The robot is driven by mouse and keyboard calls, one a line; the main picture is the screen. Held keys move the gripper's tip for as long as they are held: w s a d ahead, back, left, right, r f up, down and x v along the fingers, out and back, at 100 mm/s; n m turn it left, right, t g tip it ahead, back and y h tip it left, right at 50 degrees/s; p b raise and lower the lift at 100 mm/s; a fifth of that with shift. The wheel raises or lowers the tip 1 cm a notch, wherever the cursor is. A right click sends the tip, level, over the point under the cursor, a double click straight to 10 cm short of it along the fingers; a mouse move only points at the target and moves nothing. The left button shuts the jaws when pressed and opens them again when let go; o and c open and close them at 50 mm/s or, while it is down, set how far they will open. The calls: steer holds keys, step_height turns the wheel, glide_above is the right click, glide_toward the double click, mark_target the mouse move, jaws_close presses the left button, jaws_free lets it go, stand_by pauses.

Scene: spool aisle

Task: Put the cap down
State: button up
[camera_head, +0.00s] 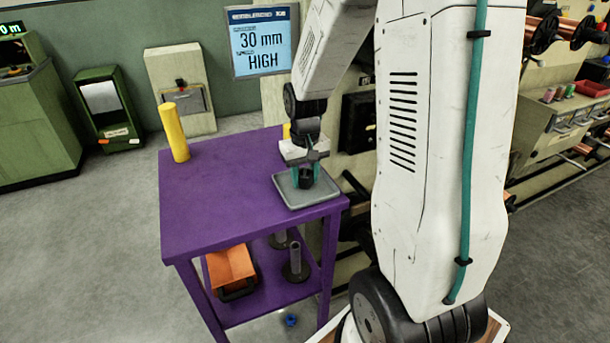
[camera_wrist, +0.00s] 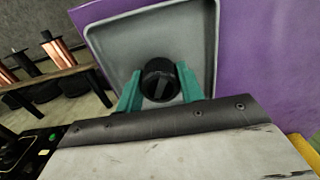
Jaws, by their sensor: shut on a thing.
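The cap (camera_wrist: 160,78) is a black round piece between the teal fingers of my gripper (camera_wrist: 160,92) in the wrist view. The gripper is shut on it. In the head view my gripper (camera_head: 307,172) points down over a grey tray (camera_head: 322,197) at the right front of a purple table (camera_head: 215,205). The tray also shows in the wrist view (camera_wrist: 112,45), behind the cap. The cap is over the tray's inside; I cannot tell whether it touches the tray floor.
A yellow cylinder (camera_head: 174,133) stands at the table's back left. The left and middle of the tabletop are clear. A sign (camera_head: 262,40) reads 30 mm HIGH.

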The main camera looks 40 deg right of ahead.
mark_target(305, 173)
steer(key=shift+f, duration=0.1)
steer(key=o, duration=1.3)
step_height(305, 173, up, 12)
steer(key=shift+s+a+r+n+t, duration=0.2)
steer(key=shift+s+a+r+n, duration=0.6)
steer(key=shift+s+a, duration=2.15)
steer(key=shift+s+a+r+n+t, duration=0.25)
steer(key=shift+s+a+r, duration=1.3)
steer(key=shift+s, duration=2.35)
steer(key=shift+s+a+r+n+t, duration=0.15)
steer(key=shift+s+a+r+n, duration=0.45)
steer(key=shift+s+a, duration=2.5)
steer(key=shift+s+d, duration=0.35)
